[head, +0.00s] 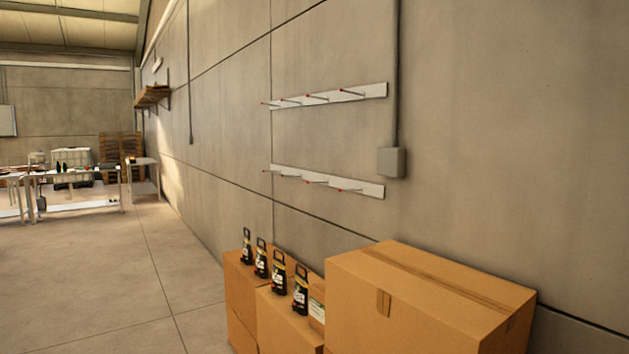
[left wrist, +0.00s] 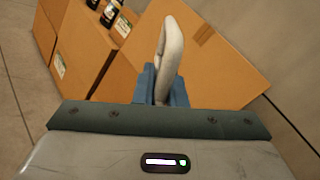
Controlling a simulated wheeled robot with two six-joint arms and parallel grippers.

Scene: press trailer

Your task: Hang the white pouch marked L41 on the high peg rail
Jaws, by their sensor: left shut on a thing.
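The high peg rail (head: 372,92) is a white strip on the concrete wall in the head view, with several thin, red-tipped pegs standing out from it. All its pegs look empty. The rest of the pouch and any L41 mark are hidden. Neither gripper shows in the head view, so the distance from the pouch to the rail cannot be told.
A similar low peg rail (head: 372,188) hangs below, also empty. A grey box (head: 391,162) and conduit sit right of the rails. Cardboard boxes (head: 420,300) stand against the wall, with several black pouches (head: 279,272) on the smaller ones. The floor at left is clear.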

